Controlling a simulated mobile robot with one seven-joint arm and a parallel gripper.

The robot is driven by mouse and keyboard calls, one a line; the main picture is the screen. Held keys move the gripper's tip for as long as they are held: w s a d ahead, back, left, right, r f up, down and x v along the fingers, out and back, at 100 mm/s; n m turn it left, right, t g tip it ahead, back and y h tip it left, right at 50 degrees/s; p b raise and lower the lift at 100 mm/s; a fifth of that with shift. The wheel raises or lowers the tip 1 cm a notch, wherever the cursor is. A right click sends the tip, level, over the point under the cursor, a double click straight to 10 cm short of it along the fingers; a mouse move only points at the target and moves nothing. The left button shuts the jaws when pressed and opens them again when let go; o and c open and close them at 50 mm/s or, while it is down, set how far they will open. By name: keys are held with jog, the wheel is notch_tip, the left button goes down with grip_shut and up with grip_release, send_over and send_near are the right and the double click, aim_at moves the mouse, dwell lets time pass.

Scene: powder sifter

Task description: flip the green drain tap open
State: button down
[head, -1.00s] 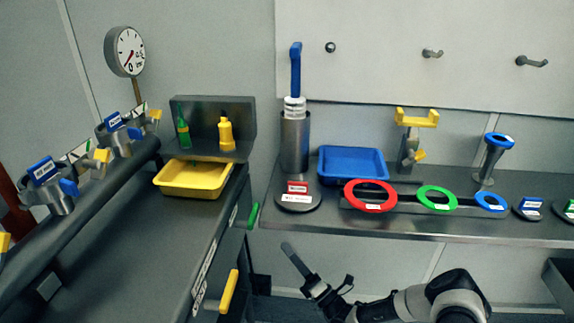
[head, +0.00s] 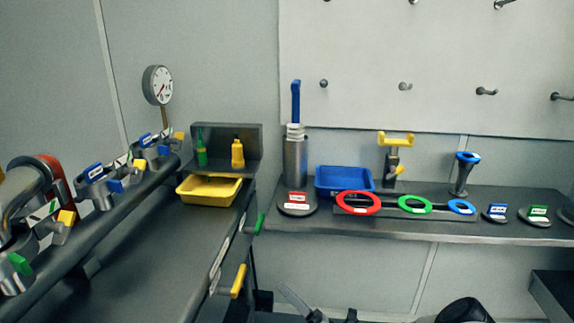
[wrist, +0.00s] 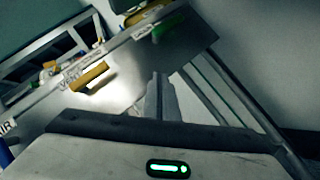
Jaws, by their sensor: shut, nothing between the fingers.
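A green lever (head: 20,264) sits on the thick pipe at the lower left of the head view. A green handle (head: 260,224) sticks out from the end face of the left bench; it also shows in the wrist view (wrist: 168,27). My gripper (head: 284,289) is at the bottom edge of the head view, below and apart from that green handle. In the wrist view my gripper (wrist: 160,78) is shut and empty, pointing past the bench face.
A yellow handle (head: 238,281) sticks out of the bench face near the green one. The pipe carries several valves with blue and yellow levers. A yellow tray (head: 210,203) stands on the left bench; a blue tray (head: 343,192) and colored rings stand on the back shelf.

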jog(key=s+a+r+n+g+h, duration=0.4)
jog(key=s+r+n+g, duration=0.85)
jog(key=n+g, duration=0.65)
jog(key=s+d+r+n+t+h, duration=1.1)
jog(key=s+d+r+n+h, duration=0.3)
jog(key=s+d+r+n, duration=0.5)
notch_tip(320, 180, up, 27)
jog(key=w+m+p, duration=0.2)
jog(key=p, duration=2.4)
jog(key=shift+a, duration=0.45)
jog(key=shift+a+r, duration=0.1)
